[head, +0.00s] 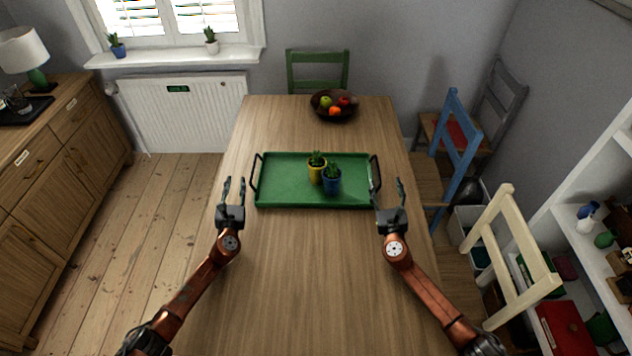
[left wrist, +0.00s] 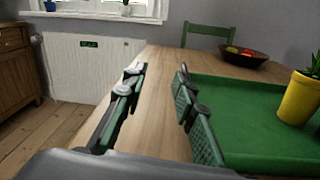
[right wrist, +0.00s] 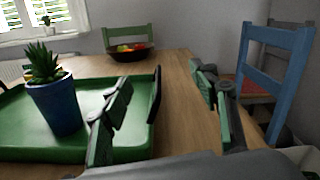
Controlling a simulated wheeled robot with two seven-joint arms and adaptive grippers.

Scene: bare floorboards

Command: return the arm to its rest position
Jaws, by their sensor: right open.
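My left gripper (head: 234,183) is open and empty over the table, just left of the green tray's left end. In the left wrist view its two fingers (left wrist: 160,69) stand apart with bare wood between them. My right gripper (head: 386,184) is open and empty near the tray's right handle (head: 375,170). In the right wrist view its fingers (right wrist: 160,74) are wide apart, with the left finger overlapping the tray in the picture. Both arms reach forward over the table.
The green tray (head: 285,185) on the wooden table (head: 310,260) holds a yellow-potted plant (head: 317,172) and a blue-potted plant (head: 332,183). A fruit bowl (head: 322,113) stands at the far end. Blue (head: 462,165) and cream (head: 490,255) chairs stand at the right. The near table is clear between my arms.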

